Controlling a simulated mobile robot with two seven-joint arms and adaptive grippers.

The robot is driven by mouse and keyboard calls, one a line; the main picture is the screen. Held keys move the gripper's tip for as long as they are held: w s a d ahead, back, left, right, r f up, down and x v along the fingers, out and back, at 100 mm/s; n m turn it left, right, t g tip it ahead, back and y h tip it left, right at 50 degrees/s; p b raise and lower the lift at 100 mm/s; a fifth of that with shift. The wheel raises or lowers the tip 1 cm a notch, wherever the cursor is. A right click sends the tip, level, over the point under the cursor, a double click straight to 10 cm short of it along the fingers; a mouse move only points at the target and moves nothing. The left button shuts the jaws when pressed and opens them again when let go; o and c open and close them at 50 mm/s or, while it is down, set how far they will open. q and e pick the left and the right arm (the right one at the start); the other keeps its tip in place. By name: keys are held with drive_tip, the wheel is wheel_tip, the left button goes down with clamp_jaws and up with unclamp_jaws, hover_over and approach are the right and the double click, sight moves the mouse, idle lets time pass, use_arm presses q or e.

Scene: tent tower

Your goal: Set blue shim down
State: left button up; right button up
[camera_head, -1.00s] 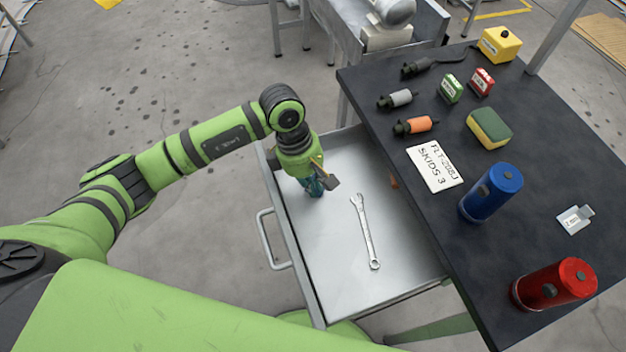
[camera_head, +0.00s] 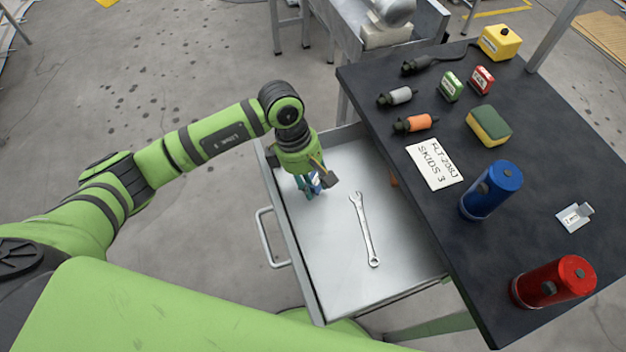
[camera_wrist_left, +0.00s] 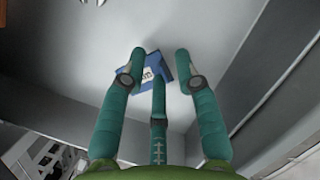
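The blue shim (camera_wrist_left: 155,63), with a white label, shows between and beyond my left fingertips in the left wrist view. It appears to lie on the floor of the open drawer (camera_head: 330,262). In the head view a small part of it (camera_head: 317,181) shows among the fingers. My left gripper (camera_head: 311,187) points down into the drawer near its far left corner. Its teal fingers (camera_wrist_left: 160,68) are spread apart around the shim, which partly hides behind them. Whether any finger still touches it is hard to tell. My right gripper is not in view.
A wrench (camera_head: 363,230) lies in the drawer right of my gripper. The drawer's near floor is clear. The dark bench top (camera_head: 530,145) on the right holds a blue cylinder (camera_head: 491,191), a red cylinder (camera_head: 553,284), a grey labelled shim (camera_head: 575,218) and several smaller items.

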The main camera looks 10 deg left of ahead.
use_arm(q)
drive_tip(key=b+v, duration=0.2)
drive_tip(key=v, duration=0.9)
drive_tip(key=shift+a+r, duration=0.15)
drive_tip(key=shift+r, duration=0.15)
drive_tip(key=shift+f, duration=0.1)
